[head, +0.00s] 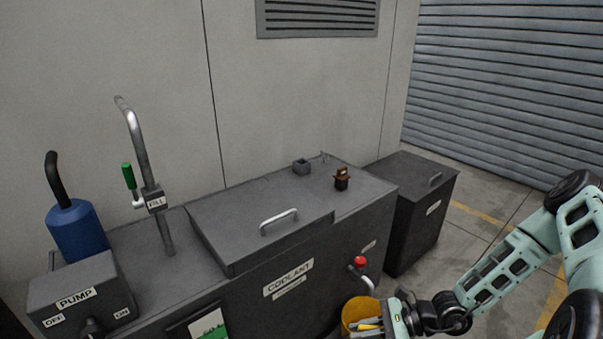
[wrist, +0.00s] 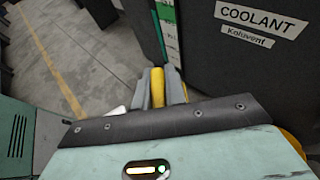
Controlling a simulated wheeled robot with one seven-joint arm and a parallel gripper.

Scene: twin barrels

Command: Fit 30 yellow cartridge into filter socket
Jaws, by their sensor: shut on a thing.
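My gripper (head: 369,325) is low at the bottom edge of the head view, in front of the coolant tank and next to a yellow round container. In the wrist view my gripper (wrist: 158,90) has its grey fingers closed on a narrow yellow piece, which I take to be the yellow cartridge (wrist: 157,88). Most of the cartridge is hidden by the fingers, and its number cannot be read. A small open square grey fitting (head: 302,167), perhaps the filter socket, stands on the tank top at the back. A small rusty brown part (head: 341,180) stands to its right.
The dark coolant tank (head: 335,270) has a raised lid with a handle (head: 279,221). A red-knobbed tap (head: 360,264) projects from its front. The yellow container (head: 352,317) is below the tap. A fill pipe (head: 133,140) and blue pump (head: 76,230) stand left. A lower dark cabinet (head: 415,215) is right.

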